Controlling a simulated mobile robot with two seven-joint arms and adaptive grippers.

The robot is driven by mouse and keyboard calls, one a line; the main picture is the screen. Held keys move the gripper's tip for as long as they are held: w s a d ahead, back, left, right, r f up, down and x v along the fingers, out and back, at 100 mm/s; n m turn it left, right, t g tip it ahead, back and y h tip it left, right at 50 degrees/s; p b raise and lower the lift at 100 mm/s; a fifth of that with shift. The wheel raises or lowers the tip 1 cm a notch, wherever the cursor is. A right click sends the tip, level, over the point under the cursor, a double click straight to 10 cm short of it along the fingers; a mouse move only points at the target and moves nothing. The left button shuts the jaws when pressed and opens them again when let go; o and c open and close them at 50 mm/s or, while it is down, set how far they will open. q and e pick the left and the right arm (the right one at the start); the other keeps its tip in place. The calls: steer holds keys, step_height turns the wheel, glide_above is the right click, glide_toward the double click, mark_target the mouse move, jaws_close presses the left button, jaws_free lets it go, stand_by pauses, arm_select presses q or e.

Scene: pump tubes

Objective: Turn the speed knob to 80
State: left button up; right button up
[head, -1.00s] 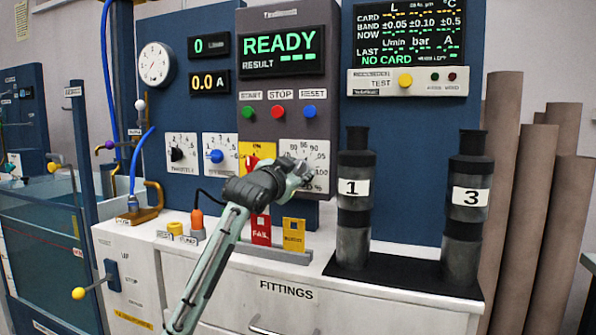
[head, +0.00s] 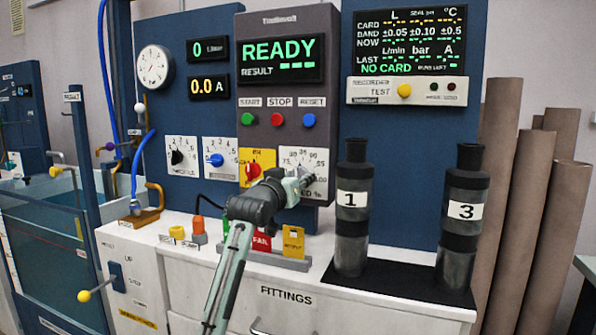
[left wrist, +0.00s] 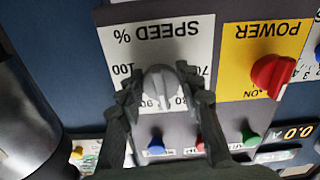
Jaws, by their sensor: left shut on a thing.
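The speed dial (head: 316,160) is a white plate on the grey control panel. It also shows upside down in the left wrist view (left wrist: 150,40), lettered SPEED %. Its grey knob (left wrist: 160,88) sits between the two fingers of my left gripper (left wrist: 160,92), which is shut on it. The knob's light pointer line faces the numbers 90 and 80; the exact reading is unclear. In the head view my left gripper (head: 298,180) covers the knob and the lower left of the dial. My right gripper is not in view.
The red power knob (head: 253,169) on its yellow plate is close left of the speed dial. Start, stop and reset buttons (head: 279,119) are above. Coloured cards (head: 293,241) stand below. Dark cylinders 1 (head: 351,230) and 3 (head: 459,240) stand to the right.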

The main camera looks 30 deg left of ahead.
arm_select(q)
steer(key=shift+d+n, duration=0.1)
steer(key=shift+n, duration=2.1)
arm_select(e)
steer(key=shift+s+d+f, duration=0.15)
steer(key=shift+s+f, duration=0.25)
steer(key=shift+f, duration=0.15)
arm_select(q)
steer(key=o, duration=1.1)
steer(key=v, duration=1.2)
